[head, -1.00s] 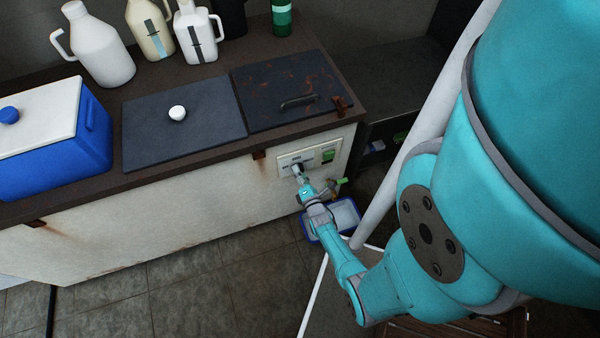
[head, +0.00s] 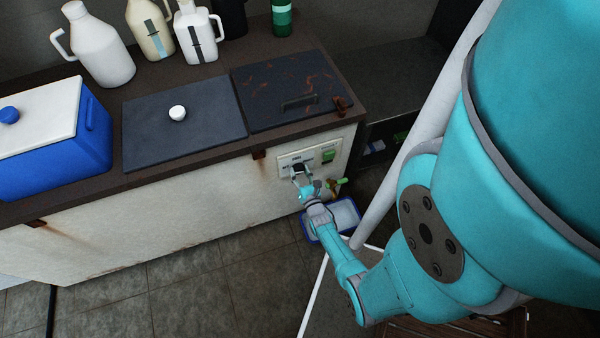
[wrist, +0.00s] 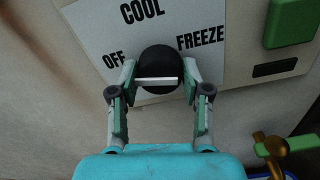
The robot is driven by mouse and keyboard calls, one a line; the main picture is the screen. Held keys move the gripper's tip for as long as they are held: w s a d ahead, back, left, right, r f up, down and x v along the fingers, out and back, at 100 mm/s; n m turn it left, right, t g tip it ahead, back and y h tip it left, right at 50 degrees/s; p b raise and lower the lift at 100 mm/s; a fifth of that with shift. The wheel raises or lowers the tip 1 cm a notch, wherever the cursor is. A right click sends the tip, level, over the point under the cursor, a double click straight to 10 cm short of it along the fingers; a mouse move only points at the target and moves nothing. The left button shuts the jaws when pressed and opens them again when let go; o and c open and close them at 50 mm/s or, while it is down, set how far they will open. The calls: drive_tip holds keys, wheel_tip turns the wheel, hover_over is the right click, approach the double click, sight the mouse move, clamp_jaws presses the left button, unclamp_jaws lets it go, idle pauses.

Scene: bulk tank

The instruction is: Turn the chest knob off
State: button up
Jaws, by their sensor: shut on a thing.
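The chest knob (wrist: 160,58) is round and black with a white bar across its near side. It sits on a pale label plate (wrist: 95,50) reading OFF at left, COOL at top and FREEZE at right. The bar lies nearly level in the wrist view; which word it marks I cannot tell. My gripper (wrist: 159,75) is shut on the knob, one finger on its left side and one on its right. In the head view my gripper (head: 302,172) reaches the control panel on the chest's front, and its fingers partly hide the knob.
A green switch (wrist: 290,22) sits right of the knob, with a brass tap with green handle (wrist: 285,147) below it. A blue-rimmed tray (head: 345,215) lies on the floor under the tap. A blue cooler (head: 60,150) and several jugs stand on the chest top.

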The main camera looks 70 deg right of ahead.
drive_tip(key=shift+n, duration=0.7)
drive_tip(key=o, duration=1.2)
drive_tip(key=shift+a, duration=0.1)
drive_tip(key=v, duration=1.1)
drive_tip(key=shift+s+a, duration=0.3)
drive_tip(key=shift+c, duration=0.4)
